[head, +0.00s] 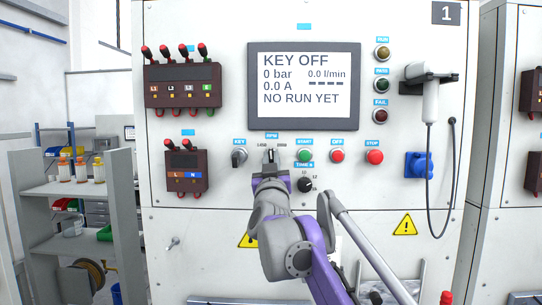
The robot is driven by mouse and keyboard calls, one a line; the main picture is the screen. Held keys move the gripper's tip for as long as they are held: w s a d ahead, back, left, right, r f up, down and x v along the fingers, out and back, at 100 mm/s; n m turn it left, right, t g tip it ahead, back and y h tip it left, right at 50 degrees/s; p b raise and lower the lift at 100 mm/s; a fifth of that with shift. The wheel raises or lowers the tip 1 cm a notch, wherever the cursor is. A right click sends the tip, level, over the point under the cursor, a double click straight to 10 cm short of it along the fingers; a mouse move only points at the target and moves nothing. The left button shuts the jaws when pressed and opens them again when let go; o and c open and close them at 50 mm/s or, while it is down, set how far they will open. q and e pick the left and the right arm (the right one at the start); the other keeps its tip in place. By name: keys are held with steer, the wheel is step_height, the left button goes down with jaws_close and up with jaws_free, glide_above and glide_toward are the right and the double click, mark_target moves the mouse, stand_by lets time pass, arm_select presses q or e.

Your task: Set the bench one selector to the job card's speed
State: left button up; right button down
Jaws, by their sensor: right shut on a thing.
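The bench one (446,13) panel is in front of me in the head view. The selector under the blue RPM label (271,136) has small speed markings on its left and right. My right gripper (270,158) is at this selector, shut on its knob. The gripper covers most of the knob, so I cannot tell where it points. My left gripper is not in view. I cannot make out a job card.
The display (304,86) reads KEY OFF, 0 bar and NO RUN YET. The KEY switch (239,157) is close left of my gripper; the green START button (305,155) is close right. The TIME knob (306,185) is just below START. A shelf (75,190) stands left.

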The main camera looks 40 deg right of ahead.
steer(key=n+y, duration=0.1)
steer(key=n, duration=0.1)
steer(key=n+t+y+p, duration=0.1)
steer(key=n, duration=0.2)
steer(key=shift+d+r+y, duration=0.1)
steer(key=shift+y, duration=0.3)
steer(key=n, duration=0.2)
steer(key=shift+s+n+t+y, duration=0.1)
steer(key=shift+n+t+y, duration=0.2)
steer(key=shift+y, duration=0.1)
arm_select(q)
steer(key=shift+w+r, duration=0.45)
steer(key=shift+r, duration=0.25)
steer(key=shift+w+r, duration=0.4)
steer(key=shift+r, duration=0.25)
arm_select(e)
steer(key=shift+n+y, duration=0.8)
steer(key=shift+n, duration=1)
steer(key=c, duration=0.9)
jaws_free()
steer(key=shift+o, duration=0.2)
